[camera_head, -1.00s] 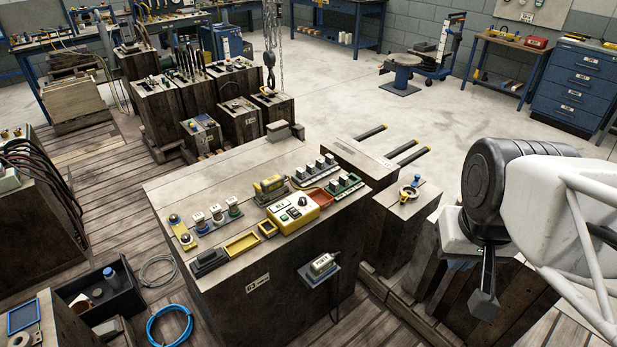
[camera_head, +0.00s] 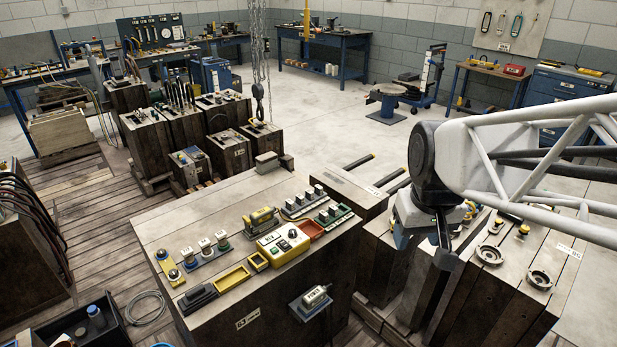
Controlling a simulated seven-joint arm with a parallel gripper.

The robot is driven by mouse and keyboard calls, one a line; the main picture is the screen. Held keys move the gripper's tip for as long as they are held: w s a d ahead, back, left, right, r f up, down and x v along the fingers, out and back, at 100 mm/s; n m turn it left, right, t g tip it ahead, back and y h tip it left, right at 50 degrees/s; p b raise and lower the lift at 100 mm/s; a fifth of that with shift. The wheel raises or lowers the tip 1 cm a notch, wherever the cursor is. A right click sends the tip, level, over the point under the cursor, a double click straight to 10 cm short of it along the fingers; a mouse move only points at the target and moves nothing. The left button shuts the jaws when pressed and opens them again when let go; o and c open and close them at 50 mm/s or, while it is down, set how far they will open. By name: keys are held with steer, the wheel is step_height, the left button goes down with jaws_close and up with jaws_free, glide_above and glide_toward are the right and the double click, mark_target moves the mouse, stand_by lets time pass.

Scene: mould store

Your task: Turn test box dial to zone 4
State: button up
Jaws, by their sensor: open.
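The test box (camera_head: 276,250) is a yellow case with a pale top face, on the big dark wooden block in the centre. A small black dial (camera_head: 292,234) shows on its top face, with a green button beside it. The zone marks and where the dial points are too small to read. My gripper (camera_head: 445,260) hangs from the arm at the right, pointing down, well to the right of the test box and apart from it. It is open and nothing shows in it; its fingers overlap in this view.
Yellow trays (camera_head: 232,279) lie left of the test box, with a red tray (camera_head: 310,230) and switch rows behind it. A grey handheld unit (camera_head: 314,297) sits on a bracket at the block's front. Wooden blocks with round fittings (camera_head: 490,255) stand right of my gripper.

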steer(key=w+a+f+n, duration=0.25)
steer(key=w+a, duration=0.25)
steer(key=w, duration=0.7)
steer(key=n+g, duration=0.2)
steer(key=n, duration=0.4)
glide_above(293, 231)
step_height(293, 231, down, 22)
steer(key=shift+d+r, duration=0.1)
steer(key=shift+w+f, duration=0.1)
steer(key=shift+f, duration=0.1)
steer(key=shift+g, duration=0.3)
steer(key=shift+f, duration=3.9)
